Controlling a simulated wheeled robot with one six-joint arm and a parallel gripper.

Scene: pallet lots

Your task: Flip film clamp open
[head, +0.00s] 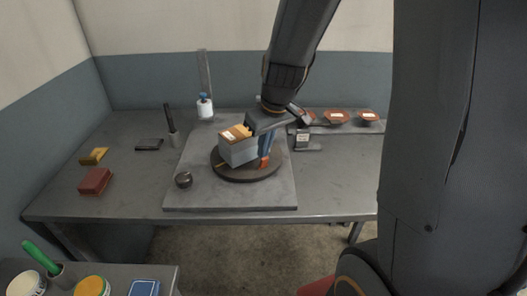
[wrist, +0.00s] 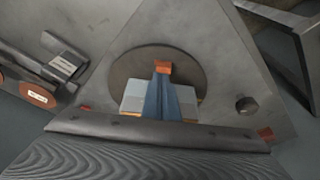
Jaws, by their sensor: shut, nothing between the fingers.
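My gripper (head: 264,162) points down over the round dark turntable (head: 245,176), at the right side of the load. Its blue fingers with orange tips are together and empty, also in the wrist view (wrist: 163,68). In the wrist view the fingers partly cover the grey block (wrist: 133,98). A small yellow piece (head: 219,165) shows at the turntable's left edge; I cannot tell whether it is the film clamp. No clamp is clearly identifiable. The fingertips' contact with the turntable is unclear.
The turntable sits on a grey plate (head: 230,203). A dark round knob (head: 183,180) is at its front left. Red (head: 96,181) and yellow (head: 94,156) blocks lie left.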

